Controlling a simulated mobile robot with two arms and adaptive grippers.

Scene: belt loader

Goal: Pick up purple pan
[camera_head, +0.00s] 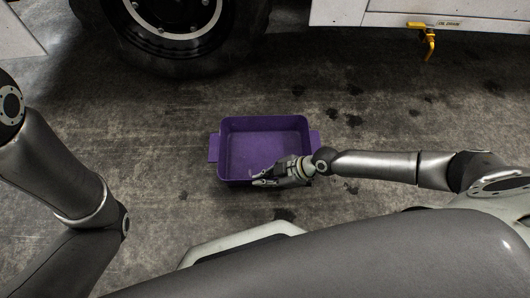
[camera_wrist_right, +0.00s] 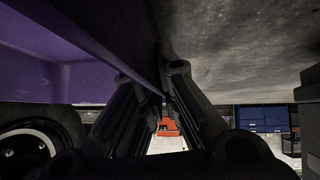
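The purple pan (camera_head: 265,145) sits upright on the floor in the middle of the head view, empty, with a side handle at its left and right ends. My right gripper (camera_head: 257,178) is at the pan's near wall, toward its right half. In the right wrist view, the fingers (camera_wrist_right: 151,75) stand apart on either side of the pan's rim, with the purple inner side of the pan (camera_wrist_right: 70,45) to the left. I see no clear sign of them pressing on the wall. My left arm shows at the left, but its gripper is out of view.
A large black wheel (camera_head: 172,50) stands behind the pan. A white vehicle body with a yellow handle (camera_head: 429,42) is at the back right. The stained concrete floor around the pan is clear on the left and behind right.

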